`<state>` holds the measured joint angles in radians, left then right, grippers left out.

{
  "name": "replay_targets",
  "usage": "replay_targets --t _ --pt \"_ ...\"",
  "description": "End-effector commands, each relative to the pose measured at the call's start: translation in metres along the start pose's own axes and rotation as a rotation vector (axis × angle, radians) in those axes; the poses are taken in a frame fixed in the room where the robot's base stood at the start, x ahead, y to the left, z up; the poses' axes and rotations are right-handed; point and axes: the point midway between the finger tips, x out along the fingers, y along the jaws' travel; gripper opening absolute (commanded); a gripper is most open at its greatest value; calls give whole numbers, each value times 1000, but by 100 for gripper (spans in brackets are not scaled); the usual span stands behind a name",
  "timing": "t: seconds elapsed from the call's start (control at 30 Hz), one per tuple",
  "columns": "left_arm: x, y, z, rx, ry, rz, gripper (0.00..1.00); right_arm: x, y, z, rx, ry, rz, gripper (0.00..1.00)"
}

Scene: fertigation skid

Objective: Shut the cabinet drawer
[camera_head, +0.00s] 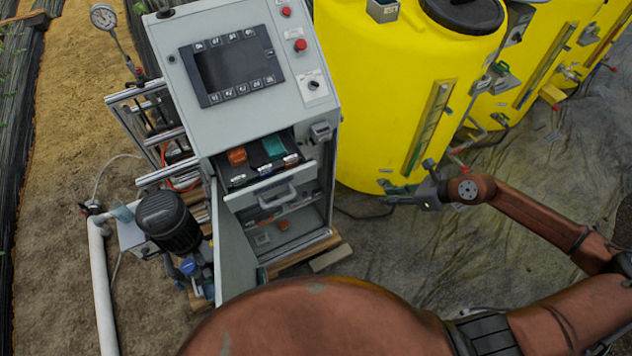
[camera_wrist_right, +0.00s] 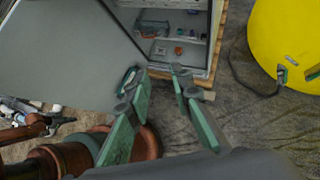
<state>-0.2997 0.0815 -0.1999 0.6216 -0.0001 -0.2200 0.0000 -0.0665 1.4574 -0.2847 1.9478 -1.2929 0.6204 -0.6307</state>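The cabinet (camera_head: 240,110) is a light grey control cabinet with a sloped top in the head view. Its drawer (camera_head: 243,198) is pulled out below the top panel, with a grey handle (camera_head: 278,198) on its front. Orange, teal and dark items lie in the drawer. My right gripper (camera_head: 398,188) is to the right of the drawer, apart from it, near the foot of a yellow tank. In the right wrist view its fingers (camera_wrist_right: 155,78) are spread with nothing between them; the cabinet's lower inside lies beyond.
The cabinet door (camera_head: 232,250) hangs open below the drawer, and also shows in the wrist view (camera_wrist_right: 65,45). Small items lie on the lower shelves. Yellow tanks (camera_head: 375,100) stand on the right; a dark pump (camera_head: 168,222) stands left. Ground between cabinet and right gripper looks mostly clear.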

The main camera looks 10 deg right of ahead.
Motion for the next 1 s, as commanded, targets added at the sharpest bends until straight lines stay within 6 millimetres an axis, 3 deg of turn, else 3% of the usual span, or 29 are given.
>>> replay_targets --t 0.03,0.2,0.33,0.5,0.73,1.0 --pt "3 0 0 0 0 0 0 21 21 -4 -5 -71 23 15" --pt "8 0 1 0 -1 0 0 64 76 3 -36 -302 15 4" --pt "13 1 2 0 -2 0 0 80 111 16 -31 -470 -45 0" --pt "18 2 3 0 -3 1 0 82 141 36 11 -656 -191 0" --pt "23 3 5 -1 -5 2 0 64 151 51 87 -781 -409 0" --pt "20 3 4 -1 -5 2 0 58 147 58 114 -803 -492 0"
